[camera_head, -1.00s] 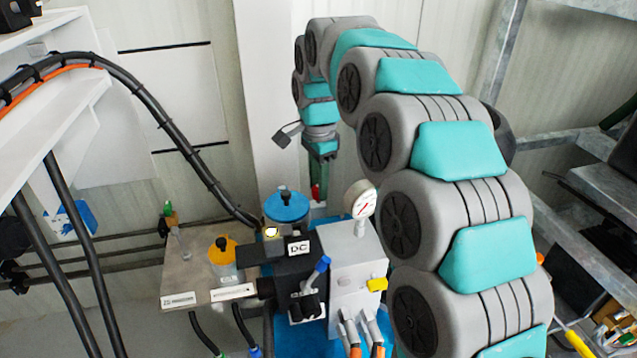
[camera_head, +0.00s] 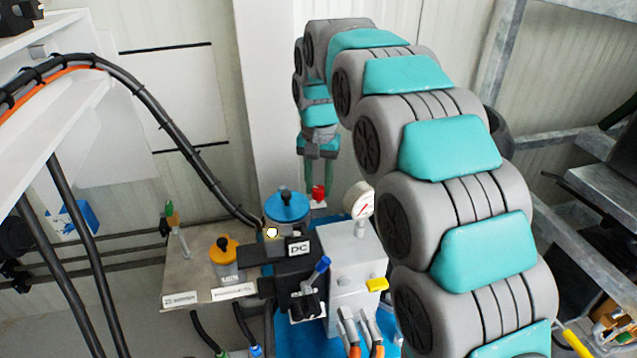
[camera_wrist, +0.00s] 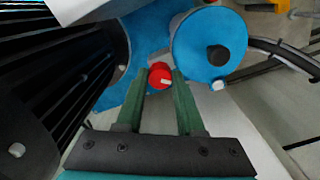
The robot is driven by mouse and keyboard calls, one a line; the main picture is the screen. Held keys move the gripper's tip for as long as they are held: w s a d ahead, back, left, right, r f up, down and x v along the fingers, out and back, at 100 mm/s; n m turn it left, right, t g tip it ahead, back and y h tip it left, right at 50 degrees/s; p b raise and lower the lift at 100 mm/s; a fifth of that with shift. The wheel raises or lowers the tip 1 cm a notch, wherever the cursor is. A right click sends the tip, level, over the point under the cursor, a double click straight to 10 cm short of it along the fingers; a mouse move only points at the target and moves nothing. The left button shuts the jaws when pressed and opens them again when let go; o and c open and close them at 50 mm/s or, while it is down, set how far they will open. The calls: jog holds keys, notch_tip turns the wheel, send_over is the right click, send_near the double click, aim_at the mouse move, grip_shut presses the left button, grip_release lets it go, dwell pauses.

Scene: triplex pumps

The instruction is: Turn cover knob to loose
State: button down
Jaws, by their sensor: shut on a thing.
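A small red knob (camera_head: 318,192) stands on a white base behind the blue-topped cylinder (camera_head: 287,207) in the head view. My gripper (camera_head: 320,178) comes down on it from above, its two green fingers on either side. In the wrist view, the red knob (camera_wrist: 159,73) sits between the fingertips of my gripper (camera_wrist: 160,76), and a pale mark shows on its face. The gripper is shut on the red knob. The round blue lid (camera_wrist: 208,45) with a black centre knob is to the right of it, apart from the fingers.
A pressure gauge (camera_head: 359,199) stands on a grey block right of the cylinder. A black DC valve block (camera_head: 285,257) with a blue-tipped lever is in front. An orange-capped container (camera_head: 223,250) is at left. Dark ribbed parts (camera_wrist: 65,75) lie close left of my fingers.

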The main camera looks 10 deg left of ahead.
aim_at(318, 188)
jog(key=n, duration=0.6)
jog(key=shift+n, duration=0.3)
jog(key=n, duration=0.6)
dwell(0.4)
jog(key=c, duration=0.5)
grip_release()
jog(key=shift+r, duration=0.1)
jog(key=shift+r+b, duration=0.4)
jog(key=shift+r, duration=3.4)
